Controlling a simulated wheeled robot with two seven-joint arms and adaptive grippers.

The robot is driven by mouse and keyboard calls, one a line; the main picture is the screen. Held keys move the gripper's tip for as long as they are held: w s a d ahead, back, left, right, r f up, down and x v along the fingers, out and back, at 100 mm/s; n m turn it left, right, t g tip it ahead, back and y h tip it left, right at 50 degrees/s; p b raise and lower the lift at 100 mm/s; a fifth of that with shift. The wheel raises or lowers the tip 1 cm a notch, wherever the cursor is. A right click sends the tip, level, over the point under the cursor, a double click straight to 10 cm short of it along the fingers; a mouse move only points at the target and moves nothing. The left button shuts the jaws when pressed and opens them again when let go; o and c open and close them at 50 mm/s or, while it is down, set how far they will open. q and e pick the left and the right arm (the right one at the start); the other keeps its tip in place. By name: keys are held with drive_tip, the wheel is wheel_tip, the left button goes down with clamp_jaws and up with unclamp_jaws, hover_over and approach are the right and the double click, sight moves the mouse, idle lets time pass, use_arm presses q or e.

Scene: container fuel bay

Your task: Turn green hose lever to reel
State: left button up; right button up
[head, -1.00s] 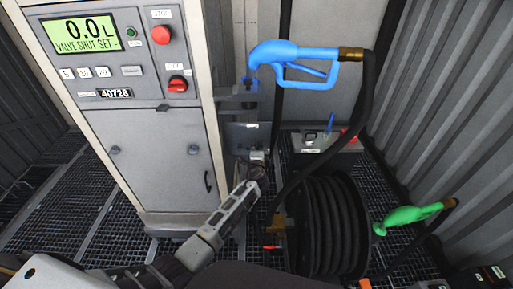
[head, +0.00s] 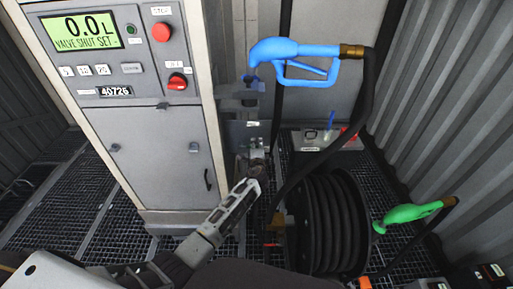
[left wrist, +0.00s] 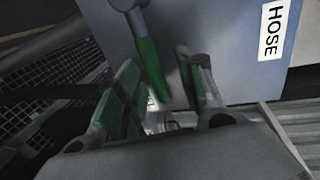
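The green hose lever (left wrist: 152,68) shows in the left wrist view, hanging from a round metal pivot on a grey panel (left wrist: 215,40) labelled "HOSE". My left gripper (left wrist: 156,60) is open, its two green-padded fingers standing on either side of the lever. I cannot tell whether either finger touches it. In the head view my left gripper (head: 257,148) is in front of the panel between the pump cabinet and the hose reel, and the lever is hidden there. My right gripper is not in view.
The pump cabinet (head: 150,150) stands left, its display reading 0.0 L and VALVE SHUT. A blue nozzle (head: 290,50) hangs above, its black hose running down past the hose reel (head: 330,220). A green nozzle (head: 410,213) is at right. Corrugated walls close the bay.

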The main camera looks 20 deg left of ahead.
use_arm(q)
drive_tip(key=v, duration=1.2)
idle(0.6)
idle(0.5)
